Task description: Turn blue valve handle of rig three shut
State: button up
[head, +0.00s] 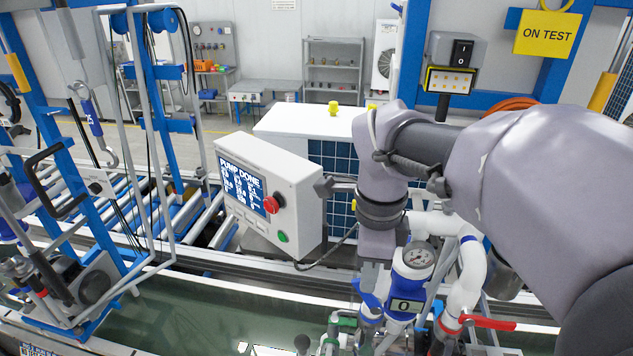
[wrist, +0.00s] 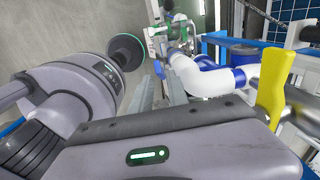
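A pipe rig with white and blue pipes (head: 468,275) stands below my arm in the head view. It carries a round gauge (head: 419,257) above a blue housing whose display reads 0 (head: 404,306). A blue part (head: 368,298), perhaps the blue valve handle, shows left of the gauge, partly hidden. No rig number three is readable. My gripper (head: 372,275) points down just left of the gauge, its tips hard to make out there. In the wrist view my gripper (wrist: 158,92) shows two grey fingers apart with nothing seen between them, beside the white pipe (wrist: 205,78).
A red lever (head: 488,322) and a green handle (head: 345,322) sit low on the rig. A yellow handle (wrist: 272,88) is close on the right in the wrist view. A panel reading PUMP DONE (head: 268,195) stands left of my arm. A blue frame (head: 85,240) stands at the left.

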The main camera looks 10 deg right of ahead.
aim_at(364, 300)
notch_tip(364, 300, down, 8)
jog(key=shift+w+r+b, duration=0.15)
jog(key=shift+r+b, duration=0.05)
jog(key=shift+b, duration=0.2)
grip_shut()
dwell(1.2)
